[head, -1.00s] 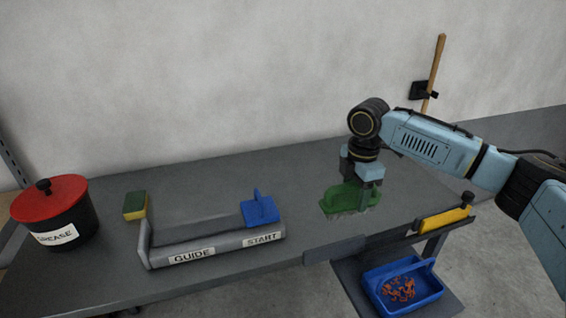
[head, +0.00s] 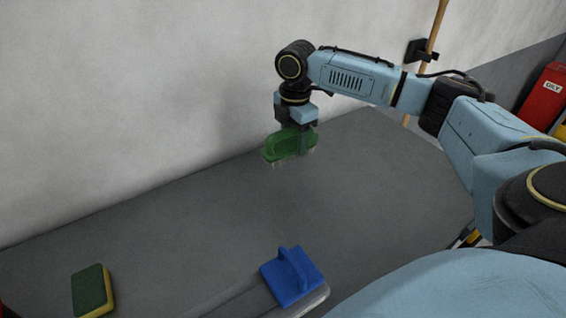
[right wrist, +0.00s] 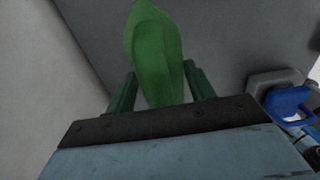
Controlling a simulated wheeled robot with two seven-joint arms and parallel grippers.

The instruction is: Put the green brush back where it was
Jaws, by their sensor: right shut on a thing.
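My right gripper (head: 299,140) is shut on the green brush (head: 284,146) and holds it with its bristles down. The brush hangs near the wall, seemingly above the back part of the grey table (head: 190,215). In the right wrist view the green brush (right wrist: 155,55) stands between the two fingers of my right gripper (right wrist: 160,90). My left gripper is not in view.
A blue handled block (head: 292,275) sits at the end of the guide rail, at the table's front. A green and yellow sponge (head: 92,291) is at lower left. The wall (head: 120,110) borders the table's back. The table's middle is clear.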

